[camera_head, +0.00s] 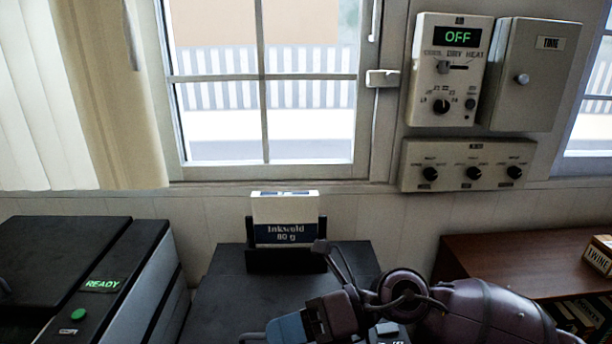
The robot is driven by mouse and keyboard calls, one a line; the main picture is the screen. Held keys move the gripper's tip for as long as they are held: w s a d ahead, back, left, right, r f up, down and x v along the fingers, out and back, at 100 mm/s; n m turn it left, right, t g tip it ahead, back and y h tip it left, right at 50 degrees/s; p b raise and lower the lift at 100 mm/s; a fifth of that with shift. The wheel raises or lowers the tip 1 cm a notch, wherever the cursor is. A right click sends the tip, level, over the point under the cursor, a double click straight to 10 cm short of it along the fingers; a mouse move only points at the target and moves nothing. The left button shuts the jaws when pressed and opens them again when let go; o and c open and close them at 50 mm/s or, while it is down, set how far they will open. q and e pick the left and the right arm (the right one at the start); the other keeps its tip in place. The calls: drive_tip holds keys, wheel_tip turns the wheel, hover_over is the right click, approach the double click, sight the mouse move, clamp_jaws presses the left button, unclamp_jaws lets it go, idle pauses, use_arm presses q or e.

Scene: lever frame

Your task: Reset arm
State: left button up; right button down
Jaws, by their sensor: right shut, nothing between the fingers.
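My right arm comes in from the lower right, purple and dark. My right gripper (286,328) is at the bottom centre, its blue tip pointing left. It is shut and empty, in front of the dark surface (222,300) below the window; the bottom picture edge cuts off part of the view there. My left gripper is not in view. No lever frame can be made out.
A white and navy box marked 80 g (285,208) stands in a black holder (262,262) behind the gripper. A black machine (75,262) reads READY at left. Wall controls include a unit (428,85) reading OFF. A brown shelf (490,250) stands at right.

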drive_tip(key=w+d+r+m+t+y, duration=0.45)
drive_tip(key=r+m+t, duration=0.25)
drive_tip(key=m+t, duration=0.95)
drive_tip(key=w+d+f+m+t+h, duration=0.2)
drive_tip(key=d+f+m+t+h, duration=0.15)
drive_tip(key=d+m+h, duration=0.4)
drive_tip(key=w+d+f+m+t+h, duration=0.15)
drive_tip(key=d+f+m+h, duration=0.3)
drive_tip(key=m+h, duration=0.45)
drive_tip(key=s+d+f+m+g+h, duration=0.5)
drive_tip(key=s+d+f+m+g, duration=0.25)
drive_tip(key=d+f, duration=0.4)
drive_tip(key=s+d+f+m+g, duration=0.15)
drive_tip(key=s+f+g, duration=0.25)
drive_tip(key=s, duration=0.4)
drive_tip(key=s+d+f+m+g, duration=0.1)
drive_tip(key=s+f+m+g, duration=0.2)
drive_tip(key=s+f, duration=0.3)
drive_tip(key=w+f+n+t+y, duration=0.1)
drive_tip(key=w+f+t, duration=0.5)
drive_tip(key=f+t, duration=0.1)
drive_tip(key=shift+w+f+t, duration=0.35)
drive_tip(key=shift+f+t, duration=0.05)
drive_tip(key=shift+f, duration=0.45)
